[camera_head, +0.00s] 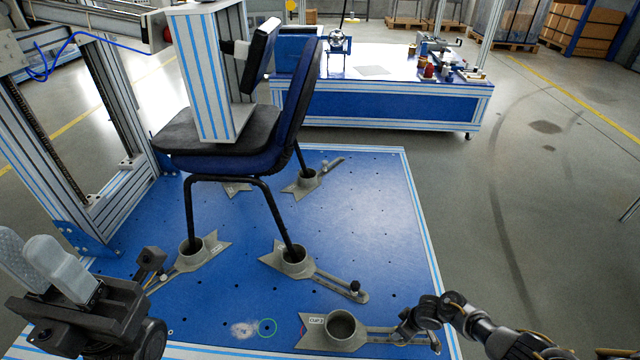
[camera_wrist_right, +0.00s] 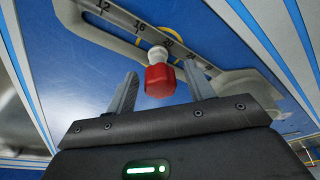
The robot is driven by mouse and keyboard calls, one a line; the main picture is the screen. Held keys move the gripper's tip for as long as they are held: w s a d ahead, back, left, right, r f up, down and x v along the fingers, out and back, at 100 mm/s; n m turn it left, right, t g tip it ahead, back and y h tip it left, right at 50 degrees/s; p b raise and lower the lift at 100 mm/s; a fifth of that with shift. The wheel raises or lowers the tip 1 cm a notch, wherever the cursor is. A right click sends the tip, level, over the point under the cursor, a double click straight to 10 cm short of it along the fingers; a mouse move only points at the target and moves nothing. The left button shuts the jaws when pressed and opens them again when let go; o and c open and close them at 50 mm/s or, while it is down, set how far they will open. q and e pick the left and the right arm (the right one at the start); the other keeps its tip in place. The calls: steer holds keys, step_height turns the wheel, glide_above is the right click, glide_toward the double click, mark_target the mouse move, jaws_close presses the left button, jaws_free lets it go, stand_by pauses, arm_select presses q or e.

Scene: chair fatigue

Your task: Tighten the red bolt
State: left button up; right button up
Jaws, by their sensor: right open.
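The red bolt (camera_wrist_right: 160,80) shows in the right wrist view, with a pale collar above it, at the slot of a grey slotted bar (camera_wrist_right: 118,17) marked with numbers. My right gripper (camera_wrist_right: 161,72) is open, one finger on each side of the bolt, with visible gaps to both. In the head view my right gripper (camera_head: 406,325) is low right, over the bar of the nearest grey cup fixture (camera_head: 342,330); the bolt is hidden there. My left gripper (camera_head: 40,265) is at the lower left, away from that fixture; its finger gap is unclear.
A blue chair (camera_head: 300,100) stands with legs in grey cups (camera_head: 293,260) on a blue perforated platform (camera_head: 370,215). A striped column (camera_head: 205,75) rests on its seat. A metal frame (camera_head: 125,110) stands left. A workbench (camera_head: 380,105) is behind; floor to the right is clear.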

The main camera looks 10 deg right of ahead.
steer(key=n+b, duration=0.1)
steer(key=n, duration=0.2)
steer(key=shift+d+f+y, duration=0.1)
steer(key=shift+y, duration=0.2)
steer(key=shift+n+g+b, duration=0.3)
steer(key=shift+n+b, duration=0.05)
steer(key=shift+n, duration=0.25)
steer(key=shift+w+n+b, duration=0.1)
steer(key=shift+n+b, duration=0.7)
steer(key=shift+n, duration=0.3)
steer(key=shift+n+g+y+b, duration=0.3)
steer(key=shift+n+g+b, duration=0.1)
steer(key=shift+n, duration=0.5)
steer(key=shift+c, duration=0.4)
